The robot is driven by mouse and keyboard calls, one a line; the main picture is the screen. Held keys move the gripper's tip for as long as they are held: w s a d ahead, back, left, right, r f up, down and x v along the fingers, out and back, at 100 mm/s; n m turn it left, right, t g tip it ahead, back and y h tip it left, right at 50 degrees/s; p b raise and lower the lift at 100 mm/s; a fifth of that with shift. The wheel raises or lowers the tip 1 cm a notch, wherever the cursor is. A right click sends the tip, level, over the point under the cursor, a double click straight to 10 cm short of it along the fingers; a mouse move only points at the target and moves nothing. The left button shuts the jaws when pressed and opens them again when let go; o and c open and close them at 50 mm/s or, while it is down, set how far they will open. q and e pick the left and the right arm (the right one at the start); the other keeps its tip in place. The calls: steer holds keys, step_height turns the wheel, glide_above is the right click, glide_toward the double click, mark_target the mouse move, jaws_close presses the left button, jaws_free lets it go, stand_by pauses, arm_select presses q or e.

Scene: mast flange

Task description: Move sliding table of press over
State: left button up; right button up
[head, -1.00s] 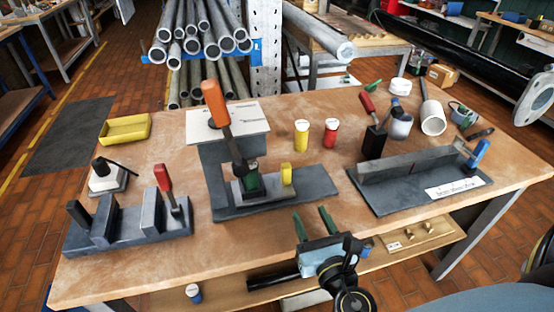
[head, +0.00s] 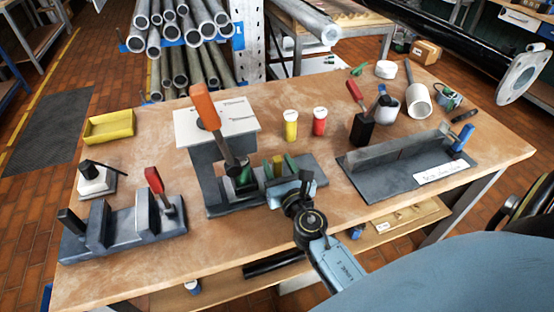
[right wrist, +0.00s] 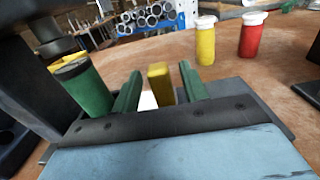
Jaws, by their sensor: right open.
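The press (head: 212,165) stands on the bench at middle left, with a long orange lever (head: 204,108) slanting up. Its dark sliding table carries a green cylinder (head: 244,177) at the left and an upright yellow post (head: 277,164) at the right. My right gripper (head: 279,161) is over the right end of the press, its green fingers open on either side of the yellow post. In the right wrist view the yellow post (right wrist: 160,83) stands between the fingers with visible gaps, and the green cylinder (right wrist: 85,92) is left of them. My left gripper is out of view.
Yellow (head: 291,125) and red (head: 319,122) bottles stand behind the gripper. A grey fixture with a long bar (head: 400,155) lies to the right. A clamp block with a red handle (head: 155,180) is at left. The bench front edge is clear.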

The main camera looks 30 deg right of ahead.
steer(key=shift+w+d, duration=0.15)
steer(key=shift+w, duration=0.4)
steer(key=shift+c, duration=1.2)
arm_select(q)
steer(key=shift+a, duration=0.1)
arm_select(e)
jaws_close()
